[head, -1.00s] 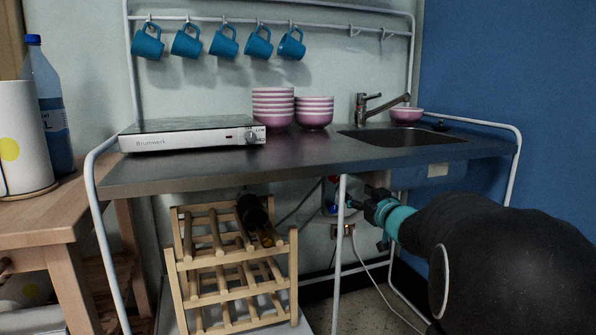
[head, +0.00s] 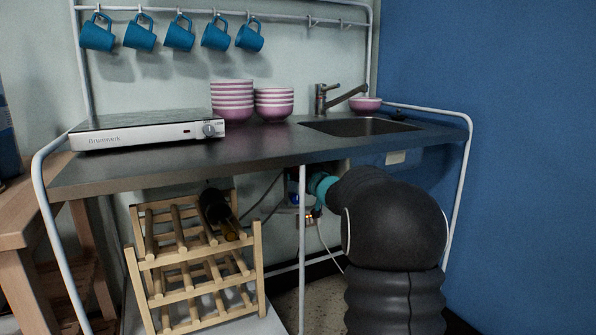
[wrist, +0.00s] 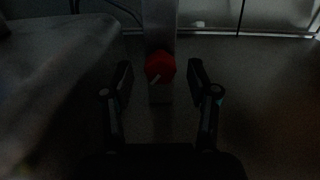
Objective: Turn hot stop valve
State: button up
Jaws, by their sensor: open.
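I see gaps on both sides and no clear contact. In the head view my dark arm reaches under the sink counter. The gripper's tips and the red knob are hidden there behind my arm and a white leg. A small blue part (head: 296,198) shows on the pipework left of my arm.
The dark counter (head: 150,172) runs above my arm, with the sink (head: 362,127) over it. A white frame leg (head: 302,250) stands just left of my arm. A wooden wine rack (head: 195,262) holding a dark bottle (head: 217,212) stands at lower left. The wrist view is very dark.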

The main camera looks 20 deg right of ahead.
jog(key=shift+w, duration=0.55)
jog(key=c, duration=1.1)
jog(key=shift+d, duration=0.1)
grip_shut()
